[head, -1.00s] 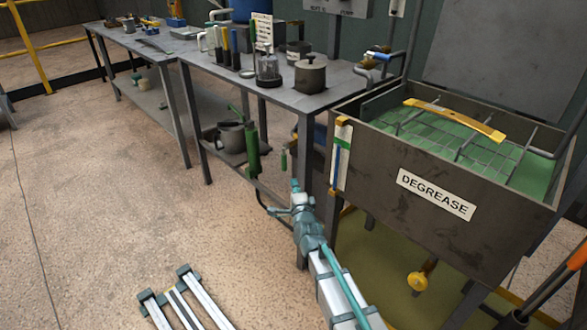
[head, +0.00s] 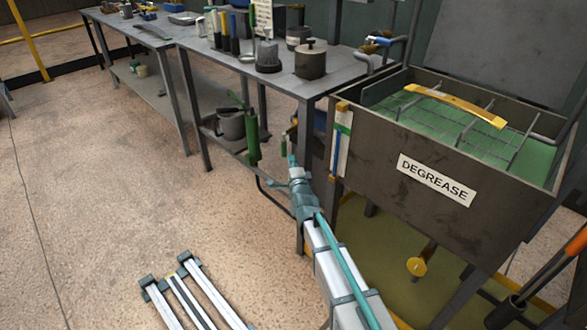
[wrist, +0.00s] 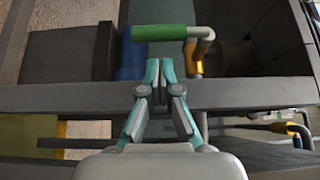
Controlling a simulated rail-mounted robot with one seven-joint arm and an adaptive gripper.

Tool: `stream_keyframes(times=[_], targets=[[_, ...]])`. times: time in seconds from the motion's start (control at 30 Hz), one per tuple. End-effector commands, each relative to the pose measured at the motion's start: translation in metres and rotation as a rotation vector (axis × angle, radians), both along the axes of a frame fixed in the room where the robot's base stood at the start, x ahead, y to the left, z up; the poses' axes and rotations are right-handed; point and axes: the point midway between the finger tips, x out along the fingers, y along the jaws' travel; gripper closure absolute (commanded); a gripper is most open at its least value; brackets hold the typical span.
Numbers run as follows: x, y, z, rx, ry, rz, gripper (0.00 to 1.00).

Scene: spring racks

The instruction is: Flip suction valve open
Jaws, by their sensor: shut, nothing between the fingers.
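A valve with a green handle (wrist: 163,32) and a brass-coloured body (wrist: 194,58) is at top centre in the wrist view. The handle lies crosswise there, joined to the body by a grey bent piece. No label shows that this is the suction valve. My gripper (wrist: 160,70) is shut and empty, its tips just below the handle in the wrist picture; I cannot tell whether they touch. It also shows in the head view (head: 291,161).
A grey bench beam (wrist: 70,98) crosses behind my fingers, with a blue container (wrist: 131,55) beyond. The degrease tank (head: 380,165) stands close on the right. A blue-handled valve (head: 379,41) is above. Open floor (head: 100,190) lies left.

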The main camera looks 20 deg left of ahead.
Motion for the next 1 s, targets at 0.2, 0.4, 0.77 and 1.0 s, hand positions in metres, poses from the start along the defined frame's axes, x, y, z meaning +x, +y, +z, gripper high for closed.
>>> stream_keyframes(times=[0.2,0.4,0.77,1.0], targets=[[0.032,0.018,-0.001,0.0,0.001,0.0,1.0],[0.039,0.022,-0.001,0.0,0.001,0.0,1.0],[0.038,0.023,-0.001,0.001,0.0,0.001,1.0],[0.034,0.034,-0.006,0.026,-0.014,0.012,1.0]])
